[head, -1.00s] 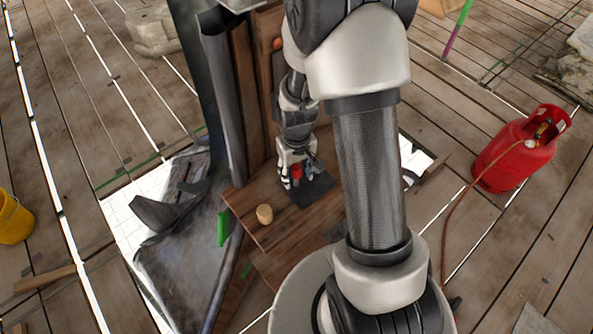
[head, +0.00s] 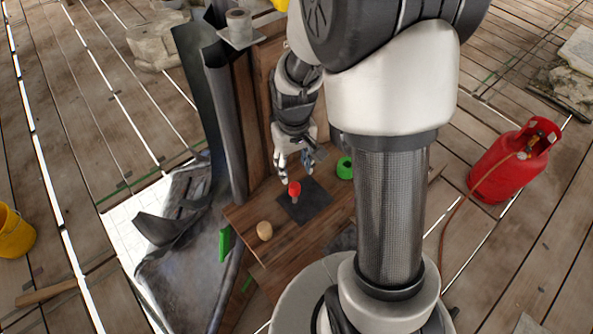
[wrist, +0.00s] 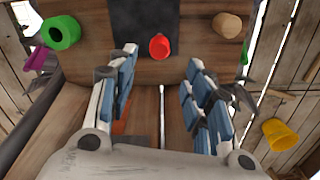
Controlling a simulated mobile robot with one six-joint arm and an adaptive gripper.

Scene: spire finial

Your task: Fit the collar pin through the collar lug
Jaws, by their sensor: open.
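A small red piece (head: 294,188), which I take for the collar pin, stands on a dark square mat (head: 313,208) on the wooden bench. Its round top also shows in the wrist view (wrist: 159,46), with the mat (wrist: 145,18) around it. My gripper (head: 294,177) is open and empty, above and behind the red piece. In the wrist view its blue-padded fingers (wrist: 163,78) are spread wide, with the red piece ahead between them and apart from both. I cannot pick out the collar lug with certainty. A grey cylinder on a flat plate (head: 239,28) tops the wooden post.
A wooden cylinder (head: 264,230) and a green ring (head: 345,167) stand on the bench (head: 285,240) either side of the mat. Curved dark sheet metal (head: 213,110) rises left of the post. A red gas bottle (head: 510,165) and yellow bucket (head: 15,232) stand on the boards.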

